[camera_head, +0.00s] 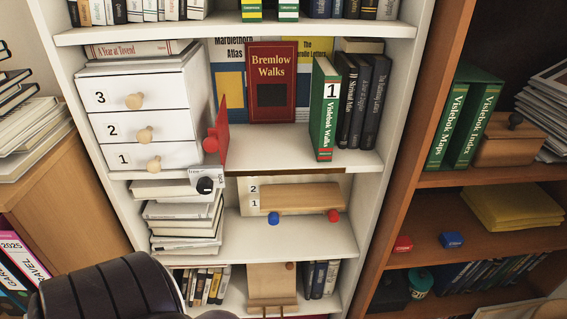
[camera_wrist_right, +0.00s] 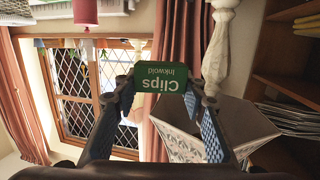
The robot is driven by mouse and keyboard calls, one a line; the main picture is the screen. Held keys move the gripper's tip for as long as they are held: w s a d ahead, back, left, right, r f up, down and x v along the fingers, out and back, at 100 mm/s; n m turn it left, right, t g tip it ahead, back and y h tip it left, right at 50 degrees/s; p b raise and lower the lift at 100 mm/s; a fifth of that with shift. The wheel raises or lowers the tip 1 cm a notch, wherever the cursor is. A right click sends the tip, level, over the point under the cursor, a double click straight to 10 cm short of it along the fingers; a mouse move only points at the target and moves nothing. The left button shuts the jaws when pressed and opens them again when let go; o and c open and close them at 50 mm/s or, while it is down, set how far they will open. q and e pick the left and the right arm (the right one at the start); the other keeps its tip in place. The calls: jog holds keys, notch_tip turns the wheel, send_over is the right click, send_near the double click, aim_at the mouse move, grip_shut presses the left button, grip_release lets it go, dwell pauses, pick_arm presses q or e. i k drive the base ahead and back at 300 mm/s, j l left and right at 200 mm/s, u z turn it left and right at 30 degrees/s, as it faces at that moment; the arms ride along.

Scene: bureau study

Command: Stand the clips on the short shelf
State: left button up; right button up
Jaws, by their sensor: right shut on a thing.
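The clips are a green box labelled "Clips Inkwold" (camera_wrist_right: 166,78), seen upside down in the right wrist view. My right gripper (camera_wrist_right: 160,90) is shut on the box, with one finger at each side of it. Neither gripper shows in the head view. In the head view a white bookcase (camera_head: 371,165) has several levels. On a middle level, a short wooden board (camera_head: 300,197) with a blue knob and a red knob lies in front of a panel numbered 2 and 1. I cannot tell which ledge is the short shelf.
White numbered drawers (camera_head: 140,112) stand on the bookcase, with a red panel beside them. A green book (camera_head: 324,110) stands to the right. A dark chair back (camera_head: 110,290) is in front.

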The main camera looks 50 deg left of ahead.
aim_at(312, 194)
jog(key=l+u, duration=0.15)
jog(key=u, duration=1.2)
jog(key=l+u, duration=0.35)
jog(key=l, duration=0.15)
jog(key=i, duration=0.3)
